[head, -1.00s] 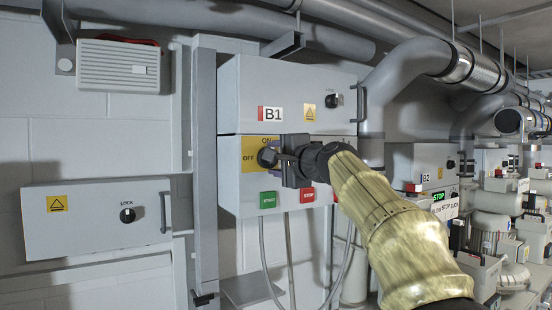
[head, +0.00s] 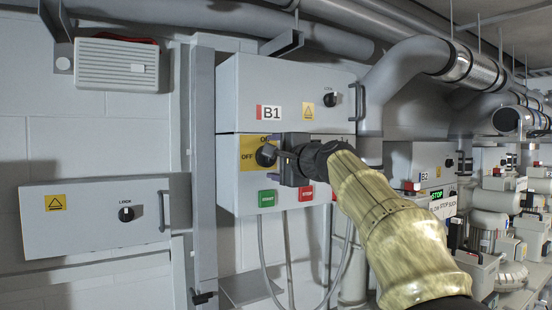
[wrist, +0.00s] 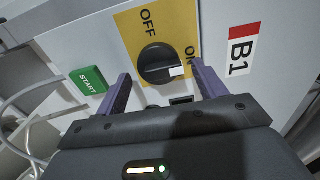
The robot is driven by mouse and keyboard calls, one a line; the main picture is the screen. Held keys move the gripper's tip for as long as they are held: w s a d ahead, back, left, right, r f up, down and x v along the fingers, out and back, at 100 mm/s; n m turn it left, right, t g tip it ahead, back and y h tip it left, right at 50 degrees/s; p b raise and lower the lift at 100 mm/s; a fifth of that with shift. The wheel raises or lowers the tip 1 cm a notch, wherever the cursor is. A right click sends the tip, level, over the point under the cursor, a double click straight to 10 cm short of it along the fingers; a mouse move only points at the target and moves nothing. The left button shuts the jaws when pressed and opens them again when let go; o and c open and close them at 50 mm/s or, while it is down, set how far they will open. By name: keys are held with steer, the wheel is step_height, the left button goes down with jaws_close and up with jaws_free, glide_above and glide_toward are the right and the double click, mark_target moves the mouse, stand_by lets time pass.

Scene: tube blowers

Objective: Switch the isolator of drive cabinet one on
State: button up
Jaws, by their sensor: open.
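The cabinet marked B1 (head: 285,85) hangs on the wall ahead. On its lower front is a yellow plate (wrist: 130,30) lettered OFF and ON, with a black rotary isolator knob (wrist: 157,62). The knob also shows in the head view (head: 266,155), partly hidden by the gripper. In the wrist view its white mark points right, at the ON lettering. My gripper (wrist: 161,72) is open, with one purple finger on each side of the knob. Gaps show between the fingers and the knob. Nothing is held.
A green START button (wrist: 88,80) sits close beside one finger; a red STOP button (head: 306,194) is below my gripper. Cables hang under the cabinet. A grey LOCK box (head: 95,220) is at left. Pipes (head: 400,75) and cabinet B2 (head: 423,165) are at right.

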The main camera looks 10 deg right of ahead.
steer(key=b+v, duration=0.9)
steer(key=v, duration=0.8)
steer(key=shift+s, duration=0.2)
